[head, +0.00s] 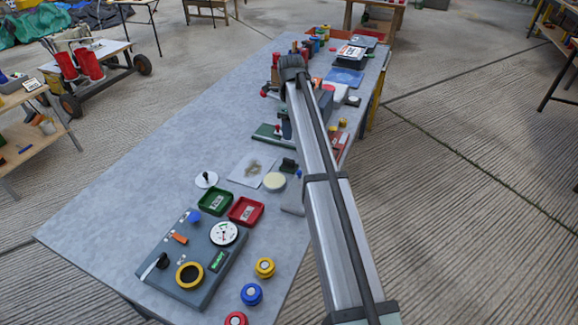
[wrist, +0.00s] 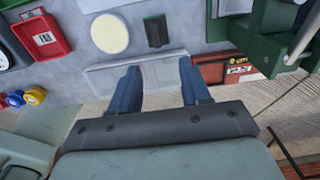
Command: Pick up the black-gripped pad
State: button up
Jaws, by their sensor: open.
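A white round pad with an upright black grip (head: 206,179) lies on the grey table in the head view, behind the green tray. I take it to be the black-gripped pad; I cannot make it out in the wrist view. My gripper (wrist: 159,72) is open and empty in the wrist view, its two blue fingers apart over a flat grey box (wrist: 138,75). In the head view my arm hides the fingers. The pad lies to the left of my arm, apart from it.
Near the pad are the green tray (head: 215,200), red tray (head: 246,211), cream disc (head: 274,181) and a small dark block (wrist: 155,31). A grey control panel (head: 200,262) stands in front. A green machine (wrist: 270,35) is close to my gripper. The table's left side is clear.

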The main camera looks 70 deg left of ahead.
send_over(288, 159)
notch_tip(288, 159, down, 8)
jog(key=shift+w+a+f, duration=0.1)
jog(key=shift+f, duration=2.7)
jog(key=shift+c, duration=0.2)
grip_shut()
